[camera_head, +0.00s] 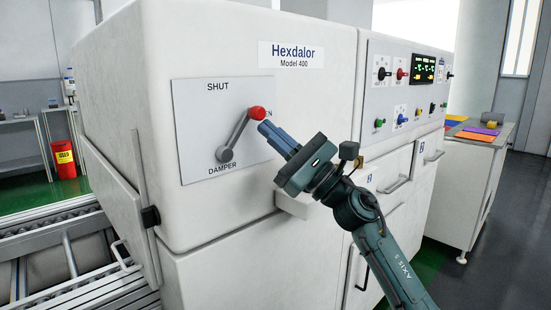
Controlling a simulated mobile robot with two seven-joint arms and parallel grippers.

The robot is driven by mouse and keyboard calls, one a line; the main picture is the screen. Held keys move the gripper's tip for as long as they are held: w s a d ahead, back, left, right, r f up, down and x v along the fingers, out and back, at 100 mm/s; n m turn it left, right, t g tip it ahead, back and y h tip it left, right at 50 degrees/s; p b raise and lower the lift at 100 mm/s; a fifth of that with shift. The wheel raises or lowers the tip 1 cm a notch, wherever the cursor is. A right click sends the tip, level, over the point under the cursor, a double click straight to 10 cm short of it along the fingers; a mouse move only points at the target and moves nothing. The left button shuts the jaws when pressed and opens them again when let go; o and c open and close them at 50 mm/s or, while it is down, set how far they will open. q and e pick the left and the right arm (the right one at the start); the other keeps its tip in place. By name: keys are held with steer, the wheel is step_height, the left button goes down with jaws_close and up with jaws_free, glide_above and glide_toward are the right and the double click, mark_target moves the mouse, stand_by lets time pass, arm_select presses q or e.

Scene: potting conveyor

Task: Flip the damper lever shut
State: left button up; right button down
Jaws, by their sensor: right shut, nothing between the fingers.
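The damper lever (236,137) is a grey bar on a light plate (200,126) on the white machine's front. It pivots near the DAMPER label at the lower middle of the plate. The SHUT label is at the plate's upper middle. My right gripper (266,128) is shut and empty, its blue fingers pointing up-left. The fingertips are just below and right of the knob; I cannot tell whether they touch it. My left gripper is not in view.
The white Hexdalor machine (205,215) fills the middle. A panel of knobs and a green display (423,69) is to the right. A drawer-like handle (295,205) juts out below my right gripper. A roller conveyor (75,255) is at lower left, a side table (470,150) at right.

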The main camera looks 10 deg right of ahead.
mark_target(257, 116)
steer(key=n+g+b, duration=0.1)
steer(key=n, duration=0.1)
steer(key=r+n+g, duration=0.1)
steer(key=n+g, duration=0.1)
steer(key=a+n+g+b, duration=0.1)
steer(key=n, duration=0.1)
steer(key=shift+s+r+y+b, duration=0.35)
steer(key=shift+r+y, duration=0.05)
steer(key=n+g, duration=0.1)
steer(key=s+a+r+n+g+b, duration=0.1)
steer(key=n, duration=0.1)
steer(key=shift+a+r+n+g+h, duration=0.2)
steer(key=shift+n+g+h, duration=0.1)
steer(key=shift+g+h, duration=0.1)
steer(key=shift+s+a+r+n+g, duration=0.1)
steer(key=shift+a+r+n+g, duration=0.15)
steer(key=shift+n+g, duration=0.3)
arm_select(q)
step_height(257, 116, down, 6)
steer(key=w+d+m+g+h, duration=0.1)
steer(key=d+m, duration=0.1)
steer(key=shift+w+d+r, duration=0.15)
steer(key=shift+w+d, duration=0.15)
arm_select(e)
steer(key=shift+s+a+n, duration=0.1)
steer(key=shift+n, duration=0.15)
